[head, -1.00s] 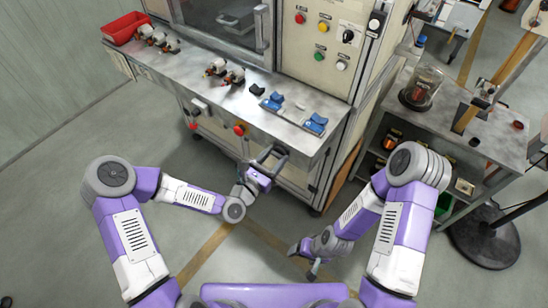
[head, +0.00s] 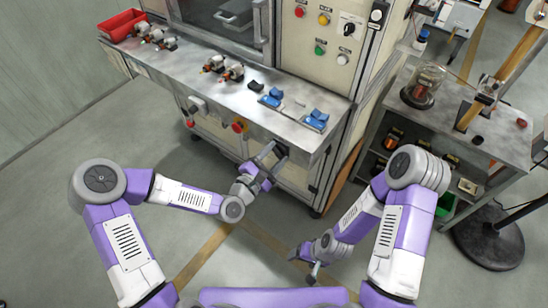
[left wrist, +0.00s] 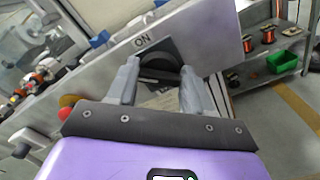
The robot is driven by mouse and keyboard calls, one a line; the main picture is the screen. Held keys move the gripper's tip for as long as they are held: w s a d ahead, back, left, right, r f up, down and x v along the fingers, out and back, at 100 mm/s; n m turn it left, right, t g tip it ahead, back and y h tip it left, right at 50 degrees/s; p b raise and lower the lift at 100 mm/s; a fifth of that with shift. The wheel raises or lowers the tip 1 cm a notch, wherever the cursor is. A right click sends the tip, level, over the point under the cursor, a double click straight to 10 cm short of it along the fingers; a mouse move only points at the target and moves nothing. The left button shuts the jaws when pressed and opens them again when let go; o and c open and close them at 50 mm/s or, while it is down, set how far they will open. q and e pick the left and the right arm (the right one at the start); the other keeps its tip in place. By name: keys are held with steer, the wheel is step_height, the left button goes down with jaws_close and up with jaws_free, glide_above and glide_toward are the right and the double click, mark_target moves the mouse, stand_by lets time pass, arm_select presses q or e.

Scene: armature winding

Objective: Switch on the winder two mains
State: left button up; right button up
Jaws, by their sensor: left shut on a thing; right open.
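The mains switch is a black rotary handle on a dark plate, marked ON, in the left wrist view (left wrist: 158,68). In the head view its dark plate (head: 283,149) shows on the front of the winder bench, partly behind my gripper. My left gripper (head: 271,155) is shut on the switch handle, with one finger on each side of it in the left wrist view (left wrist: 157,88). The handle's exact angle is hard to tell. My right gripper (head: 313,272) is open and empty, low over the floor, away from the bench.
A red and yellow stop button (head: 239,124) and a grey box switch (head: 197,106) sit left of the handle. Armatures (head: 231,73) and blue holders (head: 271,98) lie on the bench top (head: 195,65). A side table (head: 475,125) stands right. The floor before the bench is clear.

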arm_select(q)
steer(key=m+b, duration=0.1)
steer(key=m, duration=0.1)
steer(key=m+b, duration=0.1)
steer(key=m, duration=0.2)
steer(key=shift+f+m+b, duration=0.25)
steer(key=shift+m+b, duration=0.05)
steer(key=shift+b, duration=0.1)
steer(key=shift+s+m+b, duration=0.1)
steer(key=shift+m+b, duration=1.15)
steer(key=shift+m, duration=0.95)
steer(key=o, duration=1)
steer(key=shift+o, duration=0.2)
